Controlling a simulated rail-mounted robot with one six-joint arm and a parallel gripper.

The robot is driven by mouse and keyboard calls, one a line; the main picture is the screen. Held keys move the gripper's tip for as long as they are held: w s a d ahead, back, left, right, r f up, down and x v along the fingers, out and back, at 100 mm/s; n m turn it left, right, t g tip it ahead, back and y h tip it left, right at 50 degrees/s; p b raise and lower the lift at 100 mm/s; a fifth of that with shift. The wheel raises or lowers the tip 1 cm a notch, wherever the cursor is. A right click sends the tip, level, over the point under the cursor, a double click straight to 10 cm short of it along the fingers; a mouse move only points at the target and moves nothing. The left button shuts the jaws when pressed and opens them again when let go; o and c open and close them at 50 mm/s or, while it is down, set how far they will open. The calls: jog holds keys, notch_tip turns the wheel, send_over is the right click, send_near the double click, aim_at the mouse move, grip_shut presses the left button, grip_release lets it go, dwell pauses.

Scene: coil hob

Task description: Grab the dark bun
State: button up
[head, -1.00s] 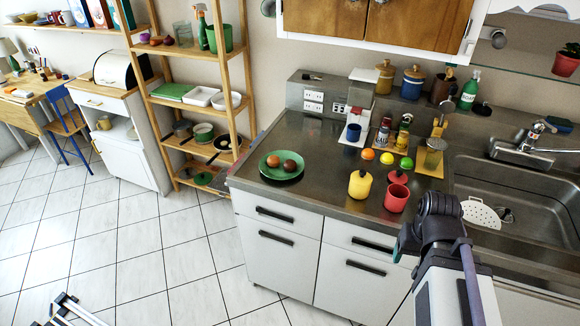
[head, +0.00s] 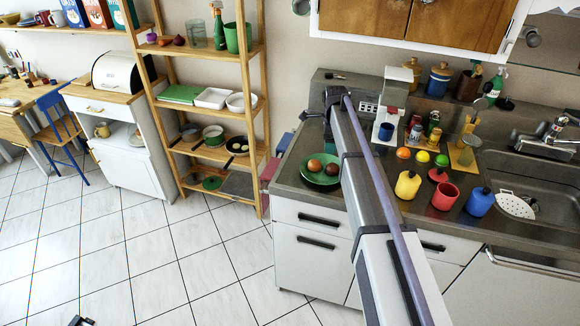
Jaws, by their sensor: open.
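The dark bun (head: 332,169) lies on a green plate (head: 318,179) near the left end of the counter. A lighter brown bun (head: 314,165) sits beside it, to its left. My arm crosses the head view from the lower right up to the back of the counter, and its edge passes just right of the dark bun and covers the plate's right side. My gripper cannot be made out; the far end of the arm seems to hide it.
Right of my arm stand a yellow pot (head: 407,185), a red cup (head: 446,196) and a blue pot (head: 480,202). Fruit and a coffee machine (head: 393,98) are behind them. The sink (head: 510,185) is at right. A wooden shelf (head: 205,100) stands left of the counter.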

aim_at(333, 165)
jog(key=shift+s+d+m, duration=0.3)
jog(key=shift+d+m, duration=0.25)
jog(key=shift+d, duration=0.05)
jog(key=shift+s+d+m, duration=0.25)
jog(key=shift+d+m, duration=0.3)
notch_tip(333, 165, down, 6)
jog(key=b, duration=0.6)
jog(key=shift+a+r, duration=0.1)
jog(key=shift+a, duration=0.1)
notch_tip(333, 165, down, 5)
jog(key=b, duration=0.5)
jog(key=shift+s+r, duration=0.1)
jog(key=c, duration=0.7)
